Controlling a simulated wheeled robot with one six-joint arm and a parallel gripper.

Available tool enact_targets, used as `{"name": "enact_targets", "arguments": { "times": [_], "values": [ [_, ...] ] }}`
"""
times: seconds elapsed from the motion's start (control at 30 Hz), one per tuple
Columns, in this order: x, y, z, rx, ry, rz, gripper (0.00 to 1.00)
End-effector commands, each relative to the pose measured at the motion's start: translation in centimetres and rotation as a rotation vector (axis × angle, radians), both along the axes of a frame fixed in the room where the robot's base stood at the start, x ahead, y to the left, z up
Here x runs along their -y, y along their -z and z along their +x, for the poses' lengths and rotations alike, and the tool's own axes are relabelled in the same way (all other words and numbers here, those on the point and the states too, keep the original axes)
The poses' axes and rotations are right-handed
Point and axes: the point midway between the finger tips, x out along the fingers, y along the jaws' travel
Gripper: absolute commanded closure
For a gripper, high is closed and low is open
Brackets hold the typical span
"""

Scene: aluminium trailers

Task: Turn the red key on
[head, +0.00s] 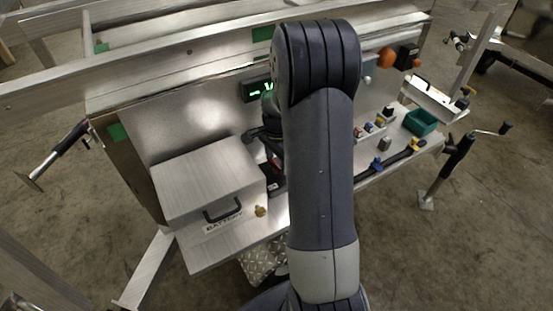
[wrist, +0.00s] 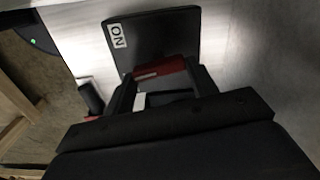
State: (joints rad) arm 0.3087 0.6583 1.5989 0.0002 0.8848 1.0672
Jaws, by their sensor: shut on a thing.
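In the head view my gripper (head: 268,138) is low by the trailer's front panel, partly hidden behind my arm. A bit of red shows just below it there, but the key's turned position cannot be told.
A metal battery box (head: 205,180) with a black handle stands left of my gripper. A green-lit display (head: 256,88) is above. A green bin (head: 420,122) and several small coloured parts lie on the shelf to the right. My arm hides the middle of the panel.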

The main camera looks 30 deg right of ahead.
Motion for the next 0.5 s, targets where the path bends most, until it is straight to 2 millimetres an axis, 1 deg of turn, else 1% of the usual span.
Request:
{"name": "enact_targets", "arguments": {
  "times": [0.5],
  "values": [
    [0.04, -0.1, -0.24, 0.003, 0.49, -0.001, 0.68]
  ]
}}
